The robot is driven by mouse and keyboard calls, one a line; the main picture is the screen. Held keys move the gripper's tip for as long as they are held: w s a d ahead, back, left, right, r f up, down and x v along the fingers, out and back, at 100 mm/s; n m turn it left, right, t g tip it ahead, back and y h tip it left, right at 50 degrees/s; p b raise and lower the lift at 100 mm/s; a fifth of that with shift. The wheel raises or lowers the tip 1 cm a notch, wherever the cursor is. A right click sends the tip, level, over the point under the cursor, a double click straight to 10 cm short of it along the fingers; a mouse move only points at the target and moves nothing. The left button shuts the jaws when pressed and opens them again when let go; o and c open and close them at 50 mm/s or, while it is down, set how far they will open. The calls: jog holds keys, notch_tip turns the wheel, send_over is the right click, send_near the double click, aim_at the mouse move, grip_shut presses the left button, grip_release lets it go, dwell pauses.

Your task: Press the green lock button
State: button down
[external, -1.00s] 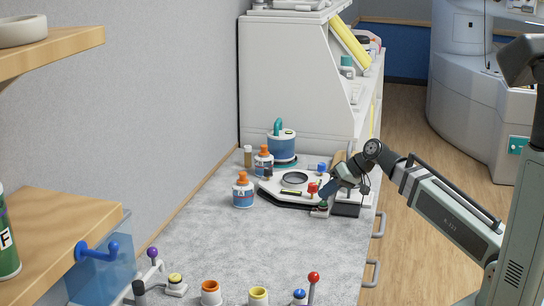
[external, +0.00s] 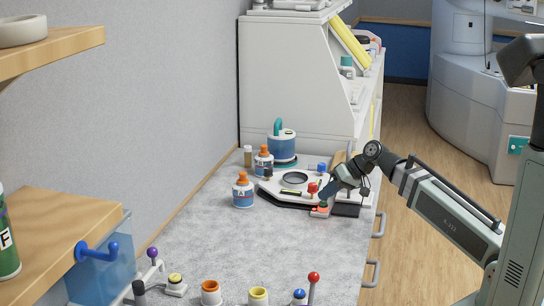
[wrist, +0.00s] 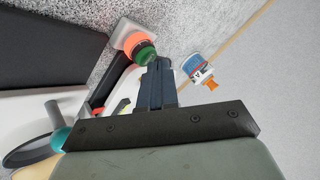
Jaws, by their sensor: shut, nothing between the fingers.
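The green lock button (wrist: 145,51) shows in the wrist view with a glowing orange-red collar (wrist: 128,42) on a pale square base. In the external view the button (external: 323,204) is small, at the front right of the white device, and its base glows red. My gripper (wrist: 158,64) is shut and empty, with its fingertips right at the button's edge. They look in contact with it, but the exact contact is hard to tell. In the external view my gripper (external: 326,194) points down at the button from the right.
The white device (external: 270,187) has a dark round ring and a red knob (external: 312,188) close to my gripper. Bottles (external: 243,190) with orange caps stand to its left. Several coloured knobs line the counter's front. The grey counter (external: 240,250) between is clear.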

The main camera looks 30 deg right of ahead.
aim_at(326, 202)
jog(key=shift+r, duration=0.3)
jog(key=shift+r, duration=3)
